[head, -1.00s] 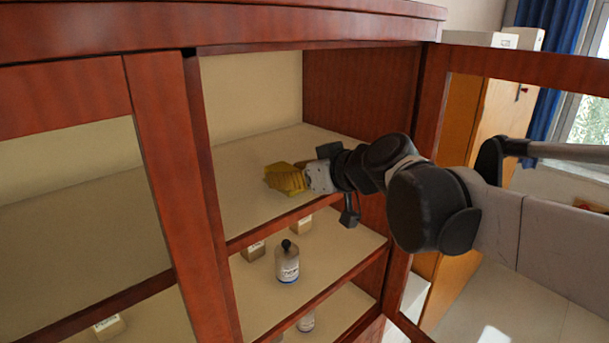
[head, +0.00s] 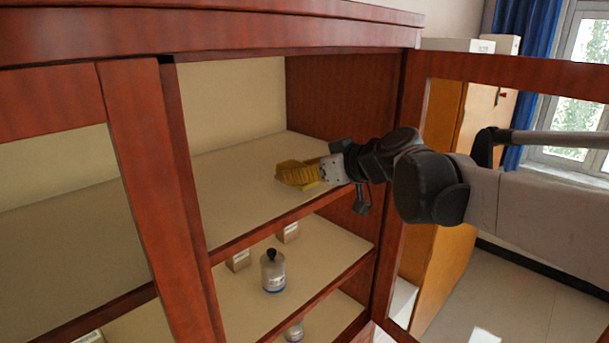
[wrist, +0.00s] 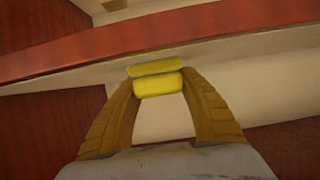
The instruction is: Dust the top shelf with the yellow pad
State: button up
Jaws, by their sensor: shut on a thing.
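The yellow pad (wrist: 158,84) shows between my fingertips in the wrist view, near the shelf's front edge. My gripper (head: 283,174) has yellow ribbed fingers and is shut on the pad; it also shows in the wrist view (wrist: 157,82). The top shelf (head: 235,190) is a pale, bare board inside the red-brown wooden cabinet. My gripper is over the right part of this shelf. I cannot tell whether the pad touches the board.
A cabinet post (head: 150,180) is on the left. Below, a bottle with a black stopper (head: 272,272) and small boxes (head: 287,232) stand on the shelf underneath. The top shelf holds nothing else in view.

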aim_at(257, 203)
jog(key=shift+w+d, duration=1.35)
jog(key=shift+w, duration=0.2)
jog(key=shift+w+d, duration=1.3)
jog(key=shift+w, duration=0.2)
